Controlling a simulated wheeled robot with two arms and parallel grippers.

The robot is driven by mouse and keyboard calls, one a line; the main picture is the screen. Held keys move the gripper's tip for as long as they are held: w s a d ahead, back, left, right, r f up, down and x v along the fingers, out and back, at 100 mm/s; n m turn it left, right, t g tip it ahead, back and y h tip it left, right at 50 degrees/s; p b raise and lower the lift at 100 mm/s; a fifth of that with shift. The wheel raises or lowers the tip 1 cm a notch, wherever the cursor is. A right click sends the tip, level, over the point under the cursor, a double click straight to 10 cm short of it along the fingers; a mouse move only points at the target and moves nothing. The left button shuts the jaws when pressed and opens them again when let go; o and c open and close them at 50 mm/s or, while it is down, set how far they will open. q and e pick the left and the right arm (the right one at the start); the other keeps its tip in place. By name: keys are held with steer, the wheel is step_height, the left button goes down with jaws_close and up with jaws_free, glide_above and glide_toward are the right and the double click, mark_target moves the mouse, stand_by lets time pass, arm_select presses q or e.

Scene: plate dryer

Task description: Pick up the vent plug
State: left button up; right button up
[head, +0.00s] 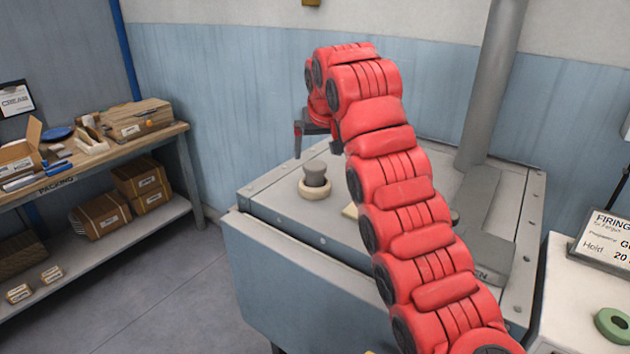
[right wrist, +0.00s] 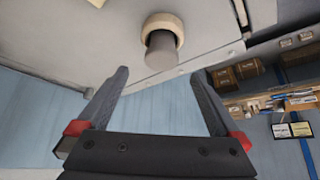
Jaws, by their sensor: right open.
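The vent plug (head: 315,172) is a grey, stubby knob sitting upright in a cream ring (head: 314,191) on top of the grey-blue dryer (head: 268,206). In the right wrist view the plug (right wrist: 160,50) shows beyond the fingertips, with the cream ring (right wrist: 165,20) around its base. My right gripper (head: 318,148) is open and empty, above the plug in the head view and apart from it. Its two fingers (right wrist: 160,78) point toward the dryer top, with the plug between their lines. My left gripper is not in view.
A grey pipe (head: 490,90) rises from the dryer's back right. My red right arm hides part of the dryer top. A packing bench (head: 110,158) with boxes stands at left. A white surface with a sign (head: 606,238) and a green ring (head: 614,325) is at right.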

mark_target(315, 165)
steer(key=p+x, duration=0.1)
steer(key=x, duration=0.2)
steer(key=shift+w+a, duration=0.1)
steer(key=shift+w+f+p, duration=0.2)
steer(key=shift+f+p, duration=0.15)
steer(key=shift+f, duration=0.05)
steer(key=p+x, duration=0.2)
steer(key=x, duration=0.2)
steer(key=shift+w+a+f, duration=0.1)
steer(key=shift+f, duration=0.25)
steer(key=c, duration=1.5)
steer(key=shift+r, duration=0.2)
